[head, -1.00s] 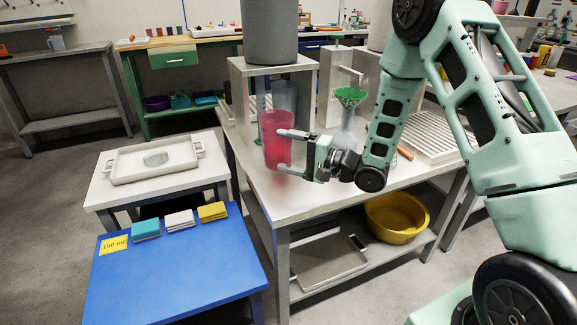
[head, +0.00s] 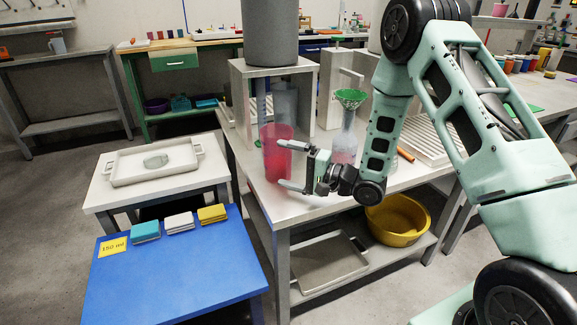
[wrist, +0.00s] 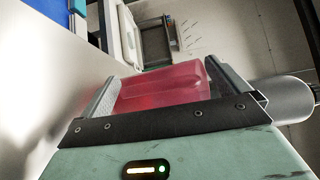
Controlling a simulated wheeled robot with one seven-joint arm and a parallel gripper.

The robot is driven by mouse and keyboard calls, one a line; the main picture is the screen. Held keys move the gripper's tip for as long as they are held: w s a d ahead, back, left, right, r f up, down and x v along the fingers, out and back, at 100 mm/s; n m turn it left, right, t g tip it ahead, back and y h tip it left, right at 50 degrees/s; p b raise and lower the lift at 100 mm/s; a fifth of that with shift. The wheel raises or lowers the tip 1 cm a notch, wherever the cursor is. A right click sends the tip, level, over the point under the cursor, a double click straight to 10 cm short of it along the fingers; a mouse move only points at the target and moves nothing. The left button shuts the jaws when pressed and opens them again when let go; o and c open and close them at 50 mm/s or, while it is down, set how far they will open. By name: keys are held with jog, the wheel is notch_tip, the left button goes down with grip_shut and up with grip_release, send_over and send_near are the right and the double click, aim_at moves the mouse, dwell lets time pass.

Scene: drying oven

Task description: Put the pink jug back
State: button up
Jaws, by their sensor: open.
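The pink jug (head: 275,160) is translucent and stands upright on the grey-white table (head: 330,206), near its left end. My gripper (head: 284,165) is open at the jug's right side, its fingers pointing left, one high and one low in the head view. In the wrist view the jug (wrist: 165,88) lies between the two open fingers (wrist: 170,88). Whether either finger touches it I cannot tell.
A flask with a green funnel (head: 350,97) and pinkish contents stands behind my gripper. A grey stand (head: 241,95) with a dark cylinder (head: 270,32) is behind the jug. A blue table (head: 180,268) and a white tray (head: 120,172) are at left. A yellow basin (head: 398,222) sits below.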

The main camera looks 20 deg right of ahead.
jog(key=v, duration=1.1)
jog(key=shift+s+d+r, duration=0.1)
jog(key=shift+s+d, duration=0.05)
jog(key=shift+d, duration=0.05)
jog(key=w+a+n+g+h, duration=0.1)
jog(key=a, duration=0.1)
jog(key=w+a+n+g+h, duration=0.1)
jog(key=a+n, duration=0.1)
jog(key=a, duration=0.1)
jog(key=w+a+n+g+h, duration=0.1)
jog(key=a+n+h, duration=0.1)
jog(key=shift+w+a+r, duration=0.15)
jog(key=shift+a+r, duration=0.05)
jog(key=shift+a, duration=0.2)
jog(key=s+a+r+n+g+h, duration=0.2)
jog(key=s+a+n+g+h, duration=0.15)
jog(key=s+a+n, duration=0.2)
jog(key=s+a+r+n+g+h, duration=0.2)
jog(key=s+a+n+g, duration=0.1)
jog(key=s, duration=0.9)
jog(key=s+a+r+n+g+h, duration=0.2)
jog(key=s+a+r+n+g, duration=0.1)
jog(key=s, duration=0.9)
jog(key=shift+s+g, duration=0.2)
jog(key=shift+g, duration=0.15)
